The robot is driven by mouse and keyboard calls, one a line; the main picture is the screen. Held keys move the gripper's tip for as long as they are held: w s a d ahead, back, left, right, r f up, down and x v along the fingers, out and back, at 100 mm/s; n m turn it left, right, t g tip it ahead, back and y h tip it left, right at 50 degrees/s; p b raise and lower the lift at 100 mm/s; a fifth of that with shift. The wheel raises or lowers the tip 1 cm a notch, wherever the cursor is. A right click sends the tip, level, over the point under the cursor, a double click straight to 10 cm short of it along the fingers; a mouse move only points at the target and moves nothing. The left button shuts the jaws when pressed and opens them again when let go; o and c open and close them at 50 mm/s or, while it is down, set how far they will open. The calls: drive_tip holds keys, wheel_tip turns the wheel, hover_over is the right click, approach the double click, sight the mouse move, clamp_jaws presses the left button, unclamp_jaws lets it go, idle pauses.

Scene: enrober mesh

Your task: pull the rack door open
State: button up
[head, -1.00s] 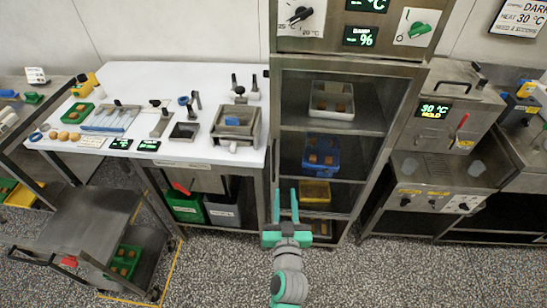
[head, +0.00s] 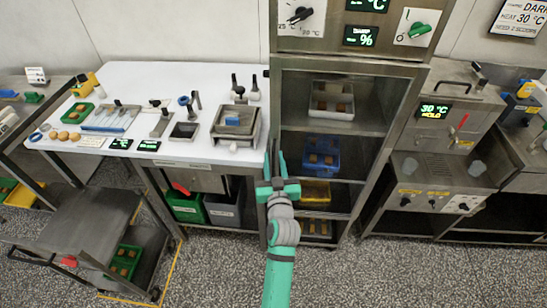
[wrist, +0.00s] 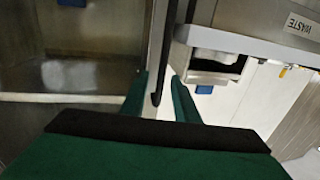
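The tall steel rack (head: 398,115) stands at the centre right of the head view. Its front frame (head: 345,66) looks shut, with the shelves showing behind it. My gripper (head: 275,165) is at the rack's left front edge, pointing up and away from my body. In the wrist view my gripper (wrist: 160,85) has its two green fingers apart. A dark upright bar (wrist: 158,90), which looks like the door handle, runs down between them. A gap shows on the right side of the bar. Contact on the left side is hard to tell.
The rack shelves hold a white tray (head: 332,101), a blue bin (head: 321,155) and a yellow bin (head: 314,193). A white worktable (head: 150,80) with tools stands to the left. A steel machine (head: 445,175) stands to the right.

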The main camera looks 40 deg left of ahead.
drive_tip(key=shift+w+a, duration=0.4)
drive_tip(key=shift+w, duration=0.05)
clamp_jaws()
drive_tip(key=shift+s+d, duration=0.1)
